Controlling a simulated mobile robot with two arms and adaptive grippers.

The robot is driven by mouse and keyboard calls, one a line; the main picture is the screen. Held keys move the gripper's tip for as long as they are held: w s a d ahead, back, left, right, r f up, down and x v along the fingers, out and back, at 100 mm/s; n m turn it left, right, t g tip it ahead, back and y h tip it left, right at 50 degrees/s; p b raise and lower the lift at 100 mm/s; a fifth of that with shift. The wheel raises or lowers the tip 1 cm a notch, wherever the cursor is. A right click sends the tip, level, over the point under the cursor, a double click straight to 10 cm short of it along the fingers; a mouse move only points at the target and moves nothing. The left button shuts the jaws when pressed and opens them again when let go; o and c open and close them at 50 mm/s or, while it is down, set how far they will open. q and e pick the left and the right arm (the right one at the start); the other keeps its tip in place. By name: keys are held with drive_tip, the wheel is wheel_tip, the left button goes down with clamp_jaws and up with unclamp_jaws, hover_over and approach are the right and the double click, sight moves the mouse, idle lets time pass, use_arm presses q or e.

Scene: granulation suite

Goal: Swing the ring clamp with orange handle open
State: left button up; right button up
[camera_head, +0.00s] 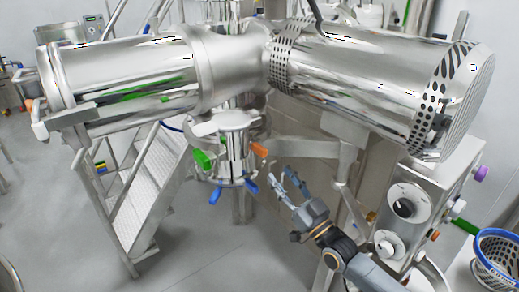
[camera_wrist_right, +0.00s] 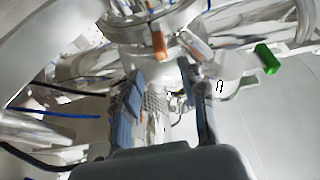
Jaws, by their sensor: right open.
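The orange handle (camera_head: 259,149) of a ring clamp sticks out at the right side of the metal outlet (camera_head: 234,142) under the large vessel. It also shows in the right wrist view (camera_wrist_right: 159,44), above the gap between the fingertips. I cannot tell from these frames whether its clamp is latched. My right gripper (camera_head: 281,177) is open and empty, a little below and to the right of the orange handle, apart from it. Its two fingers also show in the right wrist view (camera_wrist_right: 163,76), pointing towards the outlet. My left gripper is in neither view.
A green handle (camera_head: 202,159) sits left on the outlet, and blue handles (camera_head: 215,195) hang below. Large steel cylinders (camera_head: 355,80) hang overhead. A control box with knobs (camera_head: 405,205) stands at right, a blue basket (camera_head: 497,255) beyond it. Steps (camera_head: 150,190) stand at left.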

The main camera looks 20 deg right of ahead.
sight(259, 146)
drive_tip(key=b+x, duration=0.1)
drive_tip(key=x, duration=1)
drive_tip(key=shift+w+f, duration=0.15)
clamp_jaws()
